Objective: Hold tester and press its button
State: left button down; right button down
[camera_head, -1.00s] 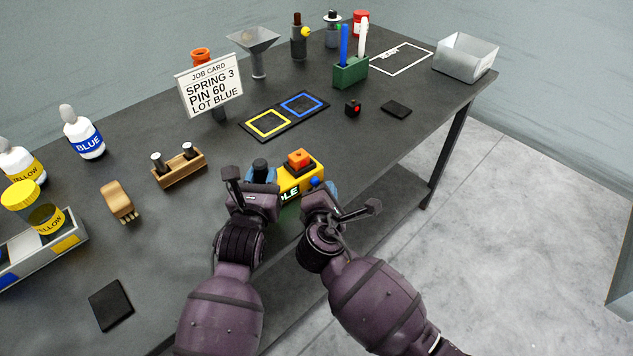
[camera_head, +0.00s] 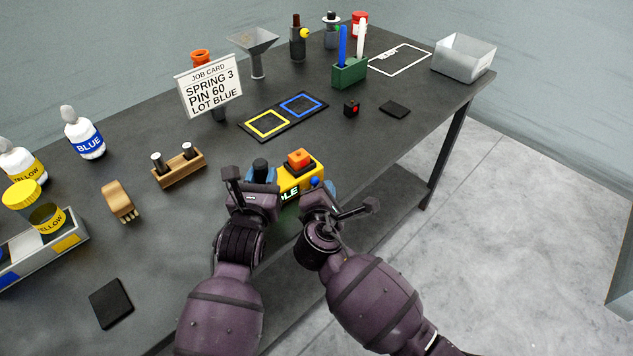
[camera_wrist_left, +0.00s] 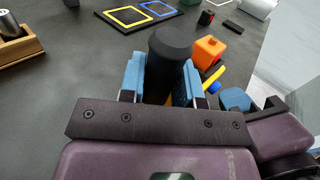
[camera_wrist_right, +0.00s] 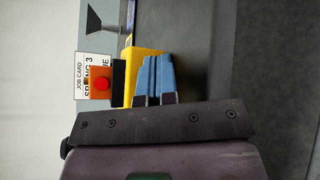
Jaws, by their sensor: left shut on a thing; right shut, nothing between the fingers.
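The tester (camera_head: 306,176) is a yellow box with an orange block on top and a dark display whose visible letters end in "LE". My left gripper (camera_head: 262,173) is shut on the tester's black upright grip; in the left wrist view the dark grip (camera_wrist_left: 168,60) stands between its blue fingers. In the right wrist view a red round button (camera_wrist_right: 101,84) shows on the orange block. My right gripper (camera_head: 331,187) is shut and empty beside the tester's right side; its closed blue fingers (camera_wrist_right: 155,78) overlap the yellow body in its wrist view.
Behind the tester lie a black mat with yellow and blue frames (camera_head: 263,134) and a small black-red block (camera_head: 351,108). The job card (camera_head: 209,87) stands further back. The table's front edge is close.

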jog(key=shift+w+a+r, duration=0.25)
jog(key=shift+a+r, duration=0.2)
dwell(0.5)
jog(key=shift+s+f, duration=0.15)
dwell(0.7)
jog(key=shift+s+d+f+y, duration=0.3)
jog(key=shift+s+d+f, duration=0.1)
jog(key=shift+s, duration=0.15)
jog(key=shift+s+d+r, duration=0.1)
jog(key=shift+s+d, duration=1)
jog(key=shift+d, duration=0.05)
jog(key=shift+d, duration=0.1)
jog(key=s+d+r+n+g+y, duration=0.1)
jog(key=n+y, duration=0.4)
jog(key=n, duration=0.5)
jog(key=s+d+r+n+g+y, duration=0.1)
jog(key=s+d+n+y, duration=0.3)
jog(key=n, duration=0.6)
jog(key=shift+s+d+r+g+y, duration=0.25)
jog(key=shift+s+g+y, duration=0.25)
jog(key=shift+s+y, duration=0.4)
